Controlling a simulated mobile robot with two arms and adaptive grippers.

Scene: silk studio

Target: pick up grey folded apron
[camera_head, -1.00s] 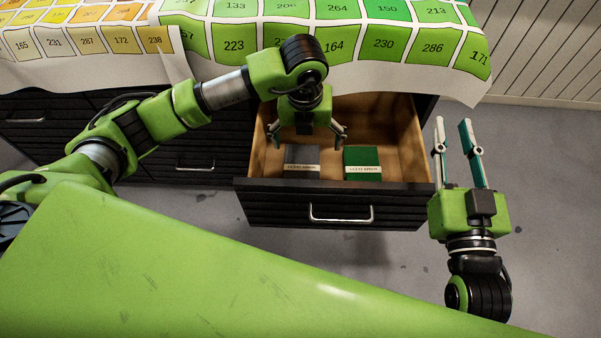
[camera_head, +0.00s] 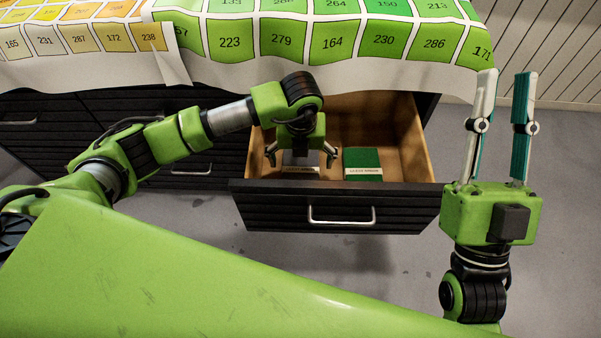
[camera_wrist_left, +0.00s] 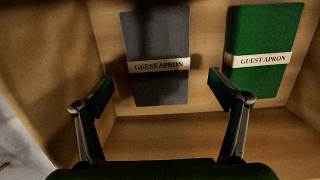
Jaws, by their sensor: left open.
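The grey folded apron (camera_wrist_left: 158,88) lies flat in an open drawer, with a white band reading "GUEST APRON". In the head view the grey apron (camera_head: 301,169) is mostly hidden under my left gripper (camera_head: 301,156). The left gripper is open and above the apron, with one finger toward each side of it. In the left wrist view its fingertips (camera_wrist_left: 161,82) stand apart with nothing between them, and the apron lies beyond them. My right gripper (camera_head: 502,100) is open and empty, out to the right of the drawer.
A green folded apron (camera_head: 362,164) with a similar band lies just right of the grey one. The wooden drawer (camera_head: 411,145) has side walls and a dark front with a metal handle (camera_head: 341,215). A counter with a numbered colour chart (camera_head: 330,44) overhangs behind.

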